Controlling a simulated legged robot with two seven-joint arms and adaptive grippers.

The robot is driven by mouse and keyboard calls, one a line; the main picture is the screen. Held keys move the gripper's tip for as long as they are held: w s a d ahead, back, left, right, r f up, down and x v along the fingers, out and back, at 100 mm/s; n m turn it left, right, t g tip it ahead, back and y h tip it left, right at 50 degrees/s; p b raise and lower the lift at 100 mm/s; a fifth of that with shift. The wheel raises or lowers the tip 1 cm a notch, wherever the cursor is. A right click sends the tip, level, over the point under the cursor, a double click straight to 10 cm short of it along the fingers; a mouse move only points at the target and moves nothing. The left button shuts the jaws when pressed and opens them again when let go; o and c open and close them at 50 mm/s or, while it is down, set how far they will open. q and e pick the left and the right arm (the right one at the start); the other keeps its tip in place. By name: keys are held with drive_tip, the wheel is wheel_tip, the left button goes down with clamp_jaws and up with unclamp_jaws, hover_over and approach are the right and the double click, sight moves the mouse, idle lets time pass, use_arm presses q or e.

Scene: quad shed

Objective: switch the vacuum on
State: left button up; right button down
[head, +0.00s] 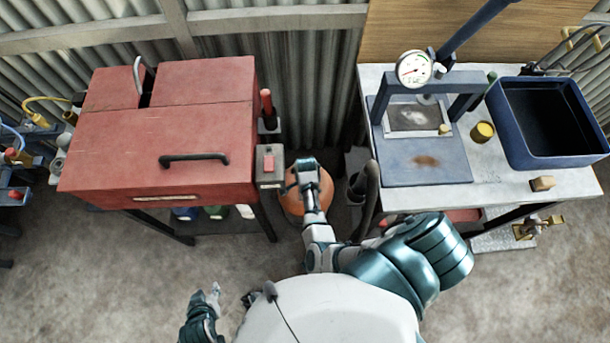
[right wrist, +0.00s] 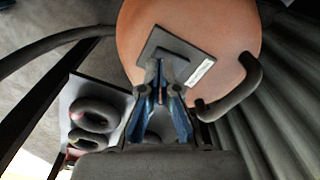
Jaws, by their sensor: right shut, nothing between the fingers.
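The vacuum is a round orange drum (head: 292,205) on the floor between the red cabinet and the workbench; my right arm covers part of it. In the right wrist view its orange top (right wrist: 215,40) carries a dark square plate (right wrist: 185,48) with a white label. My right gripper (right wrist: 159,68) is shut and empty, its tips over that plate; I cannot tell whether they touch. A small reddish strip shows at the tips; I cannot tell if it is a switch. My left gripper (head: 213,290) is low at the left, away from the vacuum, its jaws unclear.
The red cabinet (head: 120,150) stands left, with a grey box with a red button (head: 268,165) at its side. The workbench (head: 485,187) at right holds a press (head: 425,160) and blue tub (head: 505,125). Open floor lies in front.

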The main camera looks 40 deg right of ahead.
drive_tip(key=shift+d+f, duration=0.2)
drive_tip(key=shift+f, duration=0.2)
drive_tip(key=shift+a+f+b, duration=0.1)
drive_tip(key=shift+f+b, duration=0.2)
drive_tip(key=shift+b, duration=0.05)
